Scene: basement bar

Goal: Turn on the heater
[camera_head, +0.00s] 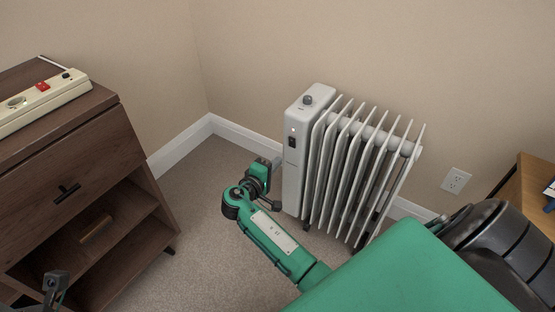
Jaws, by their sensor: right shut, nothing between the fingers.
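The heater (296,160) is a white oil radiator with several fins, standing upright on the carpet near the back wall. Its narrow control end faces left, with a grey knob (308,100) on top. A dark switch (292,142) is on that end, with a small orange light (292,131) above it that looks lit. My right gripper (273,165) is shut and empty, left of the control end and lower than the switch. I cannot tell whether it touches the heater. A dark part of my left gripper (55,287) shows at the bottom left; its jaw state is unclear.
A dark wooden cabinet (75,150) stands at left with open shelves and a power strip (60,92) with a red switch on top. A wall outlet (456,181) and a wooden table edge (522,190) are at right. Carpet (190,220) is clear between cabinet and heater.

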